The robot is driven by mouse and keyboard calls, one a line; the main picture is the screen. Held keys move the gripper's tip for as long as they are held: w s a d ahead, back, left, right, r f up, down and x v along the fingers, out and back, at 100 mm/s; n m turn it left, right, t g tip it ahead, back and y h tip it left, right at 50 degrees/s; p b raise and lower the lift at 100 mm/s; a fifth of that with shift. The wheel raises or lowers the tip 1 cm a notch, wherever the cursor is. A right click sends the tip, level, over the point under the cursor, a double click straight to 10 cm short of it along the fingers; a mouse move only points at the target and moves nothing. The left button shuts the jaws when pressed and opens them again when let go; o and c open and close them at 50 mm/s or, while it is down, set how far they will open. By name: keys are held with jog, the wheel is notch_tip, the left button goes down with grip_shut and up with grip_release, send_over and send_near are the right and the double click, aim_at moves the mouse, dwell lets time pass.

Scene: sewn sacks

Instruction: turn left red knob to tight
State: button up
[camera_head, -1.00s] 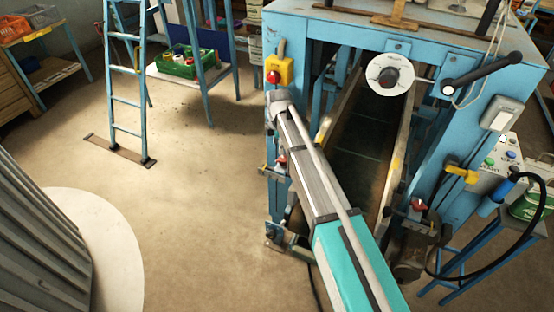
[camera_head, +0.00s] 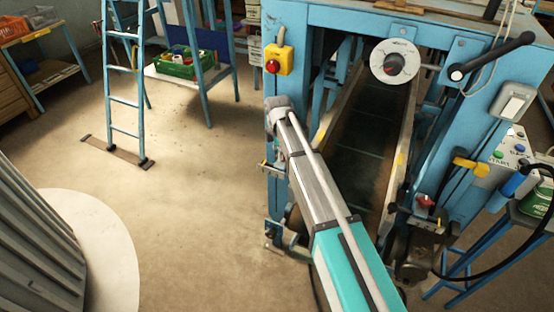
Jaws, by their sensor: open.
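The blue machine frame (camera_head: 350,14) stands at the right. A red knob (camera_head: 425,202) shows on the right side of its conveyor channel. The left red knob is not visible now; my arm crosses the area of the left post. My arm reaches up from the bottom of the view, and its far joint lies in front of the left post, below the yellow box. My gripper's fingers are not visible.
A yellow box with a red button (camera_head: 279,60) is on the left post. A round white dial (camera_head: 396,63) and a black-handled crank (camera_head: 490,58) are on the front. A blue ladder (camera_head: 124,100) stands left. The floor between is clear.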

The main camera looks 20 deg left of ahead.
jog(key=shift+f+b, duration=0.7)
jog(key=shift+f, duration=0.25)
jog(key=shift+c, duration=0.3)
grip_shut()
